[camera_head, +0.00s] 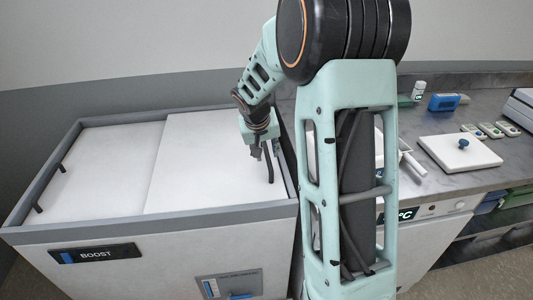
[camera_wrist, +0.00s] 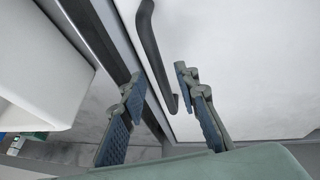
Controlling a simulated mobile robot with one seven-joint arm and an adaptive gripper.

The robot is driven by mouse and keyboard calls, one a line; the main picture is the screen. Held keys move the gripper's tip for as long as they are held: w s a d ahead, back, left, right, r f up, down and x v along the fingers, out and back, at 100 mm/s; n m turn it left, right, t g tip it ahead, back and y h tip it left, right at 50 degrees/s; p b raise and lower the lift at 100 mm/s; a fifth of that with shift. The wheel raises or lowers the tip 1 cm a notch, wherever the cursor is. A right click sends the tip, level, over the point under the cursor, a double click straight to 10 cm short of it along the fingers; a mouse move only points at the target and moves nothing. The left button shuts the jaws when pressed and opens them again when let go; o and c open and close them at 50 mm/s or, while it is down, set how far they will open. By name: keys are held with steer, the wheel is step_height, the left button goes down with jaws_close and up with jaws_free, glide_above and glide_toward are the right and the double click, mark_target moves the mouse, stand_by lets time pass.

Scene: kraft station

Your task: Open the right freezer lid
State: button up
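The chest freezer (camera_head: 150,222) has two flat white lids in a grey frame. The right lid (camera_head: 200,165) lies flat; its left edge meets the left lid (camera_head: 110,155). A dark bar handle (camera_head: 269,163) stands near the right lid's right edge and shows in the wrist view (camera_wrist: 152,45). My gripper (camera_head: 259,153) is just above the right lid, beside the handle. In the wrist view my gripper (camera_wrist: 158,80) is open, fingers apart, with the handle's near end between them in the picture. Contact with the handle cannot be told.
The freezer's grey rim (camera_wrist: 95,40) runs close beside one finger. My arm hides the gap between freezer and counter.

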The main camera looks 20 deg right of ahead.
steer(key=shift+w+d+f, duration=0.15)
steer(key=shift+f, duration=0.25)
jaws_close()
